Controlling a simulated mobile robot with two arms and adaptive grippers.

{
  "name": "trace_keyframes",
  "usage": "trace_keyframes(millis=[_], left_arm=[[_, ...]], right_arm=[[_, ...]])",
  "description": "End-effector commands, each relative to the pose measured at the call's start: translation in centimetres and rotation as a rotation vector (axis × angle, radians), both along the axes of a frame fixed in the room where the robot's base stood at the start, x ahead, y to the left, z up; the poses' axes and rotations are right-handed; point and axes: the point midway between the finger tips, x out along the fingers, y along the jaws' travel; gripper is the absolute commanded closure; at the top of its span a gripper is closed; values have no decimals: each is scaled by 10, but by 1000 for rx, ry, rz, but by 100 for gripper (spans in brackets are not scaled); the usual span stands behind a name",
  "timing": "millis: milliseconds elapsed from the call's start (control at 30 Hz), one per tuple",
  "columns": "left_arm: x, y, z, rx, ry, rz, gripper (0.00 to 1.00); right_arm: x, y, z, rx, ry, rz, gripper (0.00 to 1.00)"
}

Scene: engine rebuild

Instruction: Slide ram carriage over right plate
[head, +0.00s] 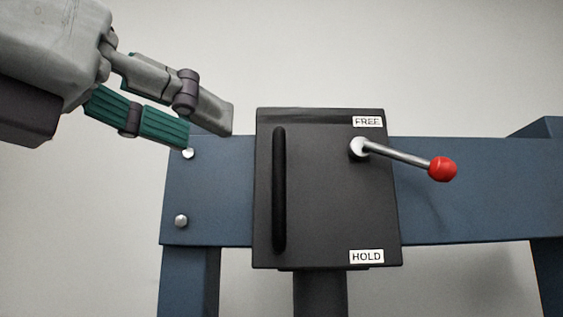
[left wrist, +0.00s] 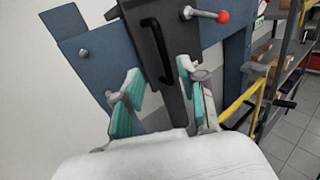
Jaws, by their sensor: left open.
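The ram carriage (head: 325,215) is a black box on a blue crossbeam (head: 470,190). It has a vertical black handle (head: 279,190) on its left side and a lever with a red knob (head: 442,169) pointing right and slightly down, nearer the FREE label (head: 367,122) than the HOLD label (head: 366,256). My left gripper (head: 210,127) is open and empty, up and left of the handle, apart from it. In the left wrist view its fingers (left wrist: 160,74) spread below the handle (left wrist: 157,50). The right plate cannot be made out. My right gripper is not in view.
Blue posts (head: 188,280) hold the crossbeam, with bolts (head: 181,221) at its left end. A dark ram column (head: 320,292) hangs below the carriage. The left wrist view shows a yellow frame (left wrist: 245,102) and shelves with boxes (left wrist: 262,55) at right.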

Motion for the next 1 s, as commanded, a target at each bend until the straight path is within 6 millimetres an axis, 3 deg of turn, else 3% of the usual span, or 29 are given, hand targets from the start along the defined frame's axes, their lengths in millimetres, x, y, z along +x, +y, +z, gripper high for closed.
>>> trace_keyframes(millis=[500, 700, 1000], left_arm=[[85, -58, 2, 6, 5, -8, 59], [103, -70, 1, 5, 2, -7, 59], [107, -73, -1, 4, 1, -7, 59]], right_arm=[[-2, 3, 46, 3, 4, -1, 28], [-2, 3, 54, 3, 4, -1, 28], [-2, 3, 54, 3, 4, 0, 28]])
